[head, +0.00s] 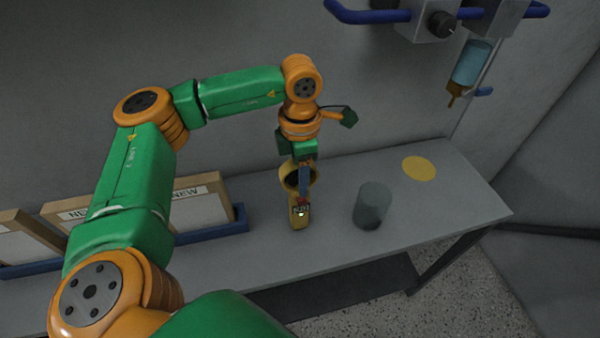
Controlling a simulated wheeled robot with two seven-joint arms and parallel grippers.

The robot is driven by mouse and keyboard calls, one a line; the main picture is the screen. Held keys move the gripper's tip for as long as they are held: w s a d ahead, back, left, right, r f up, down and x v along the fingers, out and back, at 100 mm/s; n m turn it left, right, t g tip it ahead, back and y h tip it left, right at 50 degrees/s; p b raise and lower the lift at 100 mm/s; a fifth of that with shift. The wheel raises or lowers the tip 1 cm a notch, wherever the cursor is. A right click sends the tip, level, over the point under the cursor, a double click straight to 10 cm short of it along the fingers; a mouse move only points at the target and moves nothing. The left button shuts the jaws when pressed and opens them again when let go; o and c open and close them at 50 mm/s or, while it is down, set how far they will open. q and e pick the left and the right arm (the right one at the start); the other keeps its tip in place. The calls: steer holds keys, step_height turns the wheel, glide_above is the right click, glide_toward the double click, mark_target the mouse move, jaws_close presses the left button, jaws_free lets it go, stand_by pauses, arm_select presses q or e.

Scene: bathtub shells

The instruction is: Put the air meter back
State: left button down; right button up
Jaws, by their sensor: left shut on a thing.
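The air meter (296,216) is a yellow hand-held device with a small lit display at its lower end and a yellow ring with a dark inside at its upper end. My left gripper (304,180) points down from above and is shut on the air meter. The meter is over the grey bench (300,255), in front of the wall; I cannot tell whether it touches the top. A flat yellow round spot (419,168) lies on the bench to the right, clear of the meter. My right gripper is not in view.
A grey cylinder (372,205) stands on the bench between the meter and the yellow spot. Framed panels (200,205) stand in a blue tray (215,231) at left. Blue pipes (370,14) and a clear-bowled unit (471,62) are on the wall above.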

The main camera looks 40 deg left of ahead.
arm_select(q)
steer(key=shift+f, duration=0.1)
steer(key=shift+c, duration=1.7)
jaws_free()
step_height(320, 180, up, 12)
steer(key=shift+r, duration=0.2)
